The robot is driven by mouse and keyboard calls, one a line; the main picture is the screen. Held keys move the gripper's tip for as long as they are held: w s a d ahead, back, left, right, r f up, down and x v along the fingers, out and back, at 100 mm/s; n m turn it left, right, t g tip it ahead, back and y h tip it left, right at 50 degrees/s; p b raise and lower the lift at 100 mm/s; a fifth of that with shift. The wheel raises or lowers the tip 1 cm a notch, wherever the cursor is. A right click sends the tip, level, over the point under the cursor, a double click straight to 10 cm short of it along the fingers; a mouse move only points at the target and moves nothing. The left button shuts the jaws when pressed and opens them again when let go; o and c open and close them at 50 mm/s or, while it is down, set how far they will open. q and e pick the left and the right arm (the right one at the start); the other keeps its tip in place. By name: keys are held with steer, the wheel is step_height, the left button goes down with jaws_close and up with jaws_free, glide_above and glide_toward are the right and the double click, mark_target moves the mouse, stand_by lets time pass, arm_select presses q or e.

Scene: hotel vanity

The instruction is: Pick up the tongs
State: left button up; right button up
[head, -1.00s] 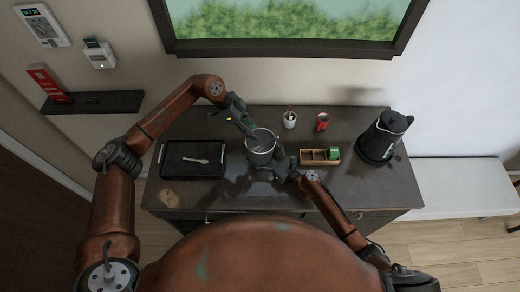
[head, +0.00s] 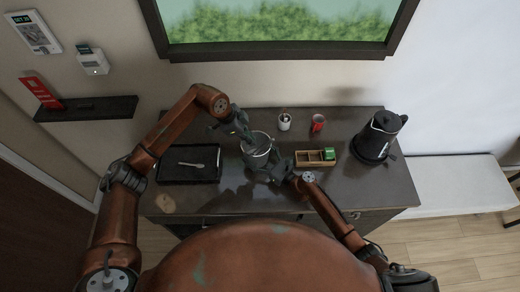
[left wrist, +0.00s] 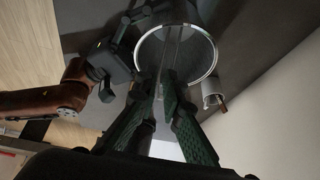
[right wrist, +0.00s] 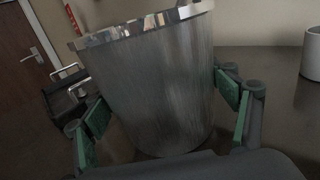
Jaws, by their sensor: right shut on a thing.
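The metal bucket (head: 257,158) stands near the middle of the dark counter. My right gripper (right wrist: 170,100) is shut on it, with a finger on either side in the right wrist view. Slim straight strips, apparently the tongs (left wrist: 173,45), stand inside the bucket in the left wrist view. Their lower ends are hidden in the bucket. In the head view my left gripper (head: 242,136) reaches the bucket from the upper left.
A white cup (head: 284,123) and red can (head: 318,122) stand behind. A wooden box (head: 302,159) is right of the bucket, and a black kettle (head: 376,140) stands farther right.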

arm_select(q)
steer(key=shift+n+t, duration=0.3)
steer(key=shift+n, duration=0.1)
steer(key=shift+a+f+x, duration=0.1)
steer(key=shift+a+x, duration=0.05)
steer(key=shift+x, duration=1.75)
steer(key=shift+a+f+x, duration=0.1)
steer(key=shift+a+x, duration=0.05)
steer(key=shift+x, duration=1.75)
steer(key=shift+a+x, duration=0.15)
steer(key=shift+x, duration=1.75)
steer(key=shift+s, duration=0.1)
steer(key=shift+c, duration=0.3)
jaws_close()
